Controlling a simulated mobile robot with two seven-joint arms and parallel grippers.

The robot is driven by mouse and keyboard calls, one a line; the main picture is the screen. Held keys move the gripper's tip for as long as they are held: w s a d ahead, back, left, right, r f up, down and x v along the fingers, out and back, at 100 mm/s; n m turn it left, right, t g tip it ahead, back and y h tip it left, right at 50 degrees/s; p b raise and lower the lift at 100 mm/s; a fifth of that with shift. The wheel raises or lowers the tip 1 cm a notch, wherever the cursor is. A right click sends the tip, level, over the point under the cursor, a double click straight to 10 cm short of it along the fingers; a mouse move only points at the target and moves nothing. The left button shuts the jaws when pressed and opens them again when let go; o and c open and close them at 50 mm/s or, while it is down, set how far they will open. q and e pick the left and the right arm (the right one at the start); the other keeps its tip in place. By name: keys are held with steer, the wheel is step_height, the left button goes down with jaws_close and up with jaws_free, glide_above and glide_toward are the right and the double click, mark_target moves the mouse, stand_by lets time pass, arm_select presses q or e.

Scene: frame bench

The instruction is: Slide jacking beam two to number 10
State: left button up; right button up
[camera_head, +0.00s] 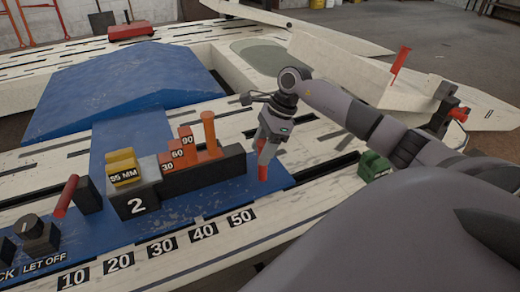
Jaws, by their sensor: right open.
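Jacking beam two (148,196) is a grey and black block with a white "2" on its front. It lies on the blue strip behind the number row. The number 10 label (73,278) is at the lower left, left of the beam's front. My right gripper (263,172) points down, open and empty, right of the beam and apart from it. My left gripper is not in view.
Labels 20 (119,262) to 50 (242,217) run rightward along the front edge. A red-handled lever (66,196) and a black LET OFF knob (34,231) stand left of the beam. A blue ramp (130,85) lies behind. A green block (373,165) is at right.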

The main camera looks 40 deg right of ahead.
steer(key=shift+x, duration=0.85)
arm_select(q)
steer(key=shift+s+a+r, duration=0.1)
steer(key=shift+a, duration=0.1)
